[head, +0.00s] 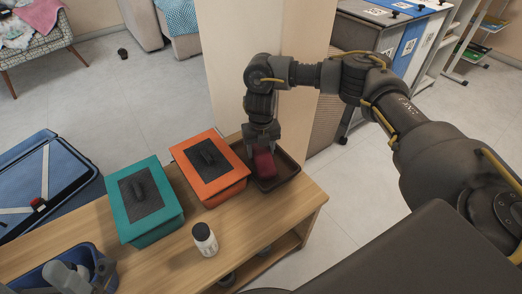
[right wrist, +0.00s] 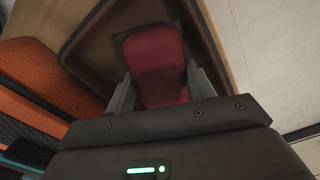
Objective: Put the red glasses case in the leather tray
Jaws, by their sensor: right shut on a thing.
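The red glasses case (head: 264,163) is in my right gripper (head: 262,146), over the dark brown leather tray (head: 288,171) at the right part of the wooden table. In the right wrist view the case (right wrist: 153,62) sits between the two fingers of the gripper (right wrist: 158,88), with the tray (right wrist: 88,50) behind it. The gripper is shut on the case. The case appears within the tray's outline; I cannot tell whether it touches the tray floor.
An orange box (head: 212,185) with a dark lid panel stands just left of the tray. A teal box (head: 130,226) is further left. A white bottle (head: 205,241) with a black cap stands in front. A blue bin (head: 58,262) is at the lower left. Bare table (head: 270,212) lies before the tray.

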